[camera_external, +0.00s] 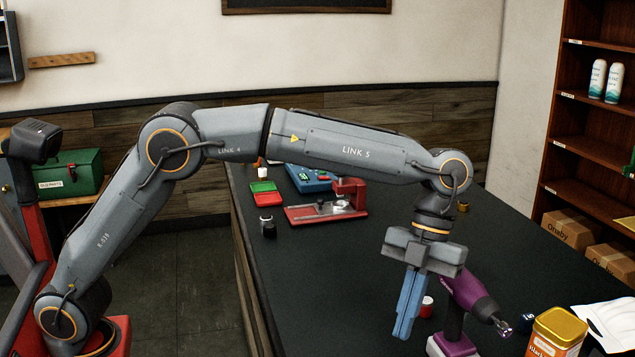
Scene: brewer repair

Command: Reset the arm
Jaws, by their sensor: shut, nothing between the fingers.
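My arm stretches from its red base at the lower left across to the right, over the dark table (300,290). My gripper (404,328) hangs down at its end, with blue fingers shut together and nothing between them. It is in front of a purple power tool (468,291) that stands at the table's near right. A small red and white item (427,306) shows just right of the fingers, partly hidden. Whether the fingertips touch the table cannot be told.
A red machine (325,212), a blue tray (305,178), red and green bins (264,194) and a small black jar (267,226) stand farther back. A yellow tin (556,333) is at the lower right. Shelves (590,130) line the right wall. The table's left front is clear.

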